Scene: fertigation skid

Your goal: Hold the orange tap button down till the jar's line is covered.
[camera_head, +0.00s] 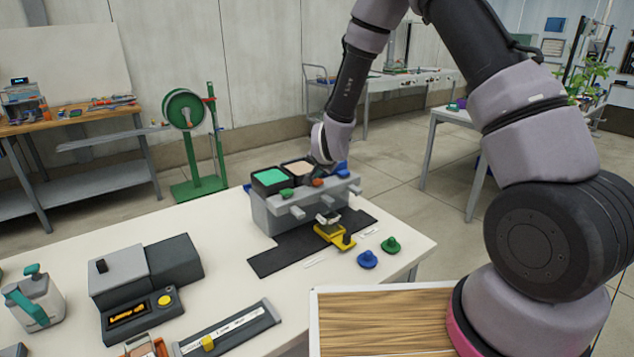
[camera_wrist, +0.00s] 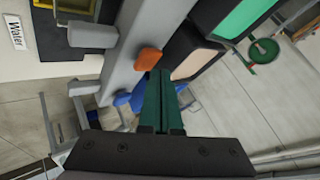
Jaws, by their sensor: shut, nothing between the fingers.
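The grey dispenser (camera_head: 290,208) stands on the white table with grey taps along its front. The orange tap button (camera_head: 318,182) is on its top ledge, in front of the beige-topped tank; it also shows in the wrist view (camera_wrist: 148,59). My gripper (camera_wrist: 159,74) is shut and empty, its dark green fingertips very close to the orange button; I cannot tell whether they touch it. In the head view, my wrist hides most of the fingers. The small jar (camera_head: 328,217) appears to sit in a yellow holder (camera_head: 333,236) below the taps. Its line and liquid level are too small to tell.
A green button (camera_head: 287,193) and green-topped tank (camera_head: 270,178) are left of the orange button. A blue part (camera_head: 342,168) lies to its right. Blue (camera_head: 367,260) and green (camera_head: 390,245) knobbed pieces lie near the table's right edge. A black mat (camera_head: 280,258) lies under the dispenser.

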